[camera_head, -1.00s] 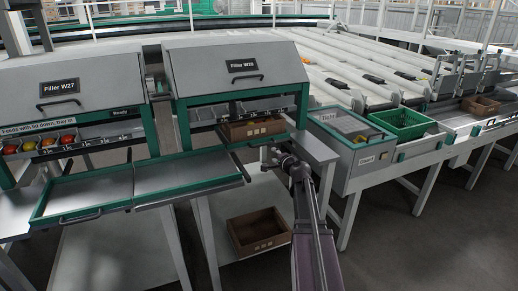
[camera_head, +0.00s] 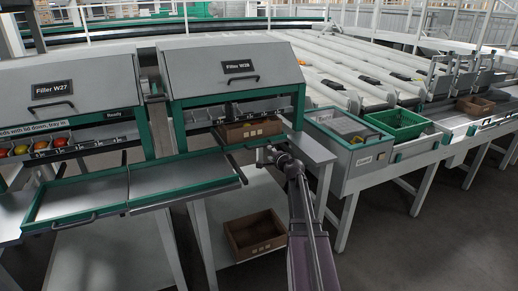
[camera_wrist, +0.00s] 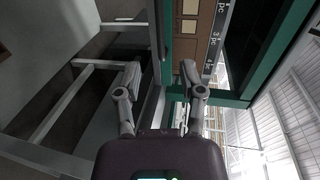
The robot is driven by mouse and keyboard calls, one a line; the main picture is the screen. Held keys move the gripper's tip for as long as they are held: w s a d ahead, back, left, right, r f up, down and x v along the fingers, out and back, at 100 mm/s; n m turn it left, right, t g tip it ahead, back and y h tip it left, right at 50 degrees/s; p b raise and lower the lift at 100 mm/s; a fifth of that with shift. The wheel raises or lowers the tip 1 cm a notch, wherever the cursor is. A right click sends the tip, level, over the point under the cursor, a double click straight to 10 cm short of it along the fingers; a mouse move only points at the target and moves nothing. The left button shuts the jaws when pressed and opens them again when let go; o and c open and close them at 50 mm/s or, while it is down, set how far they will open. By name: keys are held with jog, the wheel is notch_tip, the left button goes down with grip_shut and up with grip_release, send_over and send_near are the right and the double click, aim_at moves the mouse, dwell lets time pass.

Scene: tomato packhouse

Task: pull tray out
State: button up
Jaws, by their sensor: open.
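The tray of Filler W28 (camera_head: 238,145) has a green front rim and sits mostly pushed in under the machine's raised hood. A brown crate (camera_head: 250,129) with pale labels stands on it; its side also shows in the wrist view (camera_wrist: 184,48). My gripper (camera_head: 266,153) is at the right part of the tray's front edge. In the wrist view my gripper (camera_wrist: 163,75) is open, with a finger on either side of the grey edge and dark bar at the tray front. I cannot tell whether the fingers touch it.
Two green-rimmed trays, one at left (camera_head: 50,212) and one beside it (camera_head: 183,178), stick out in front of the fillers. Another brown crate (camera_head: 258,236) is on the lower shelf. A grey bench (camera_head: 308,148) and a green crate (camera_head: 398,123) stand to the right.

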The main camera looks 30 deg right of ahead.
jog(key=b+x, duration=0.2)
jog(key=x, duration=0.9)
grip_shut()
